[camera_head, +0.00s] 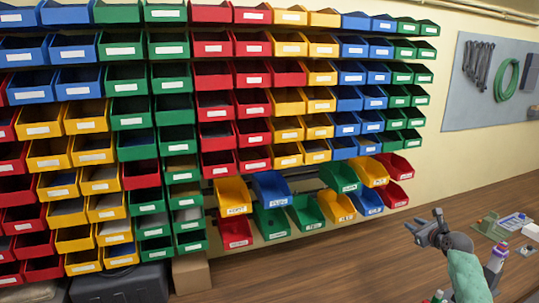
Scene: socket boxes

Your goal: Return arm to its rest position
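My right gripper (424,219) is grey and comes in from the lower right on a pale green arm link (468,275). It hangs above the brown wooden worktop (360,270), apart from the bins. Its two fingertips are spread apart, and I see nothing held between them. My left gripper and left arm are not in this view.
Wall racks of coloured bins (130,118) fill the left and middle. Loose bins (304,216) sit at the lower shelf. A bottle (496,258) and small parts (492,228) lie at the right. A tool board (490,82) hangs on the wall. The middle worktop is clear.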

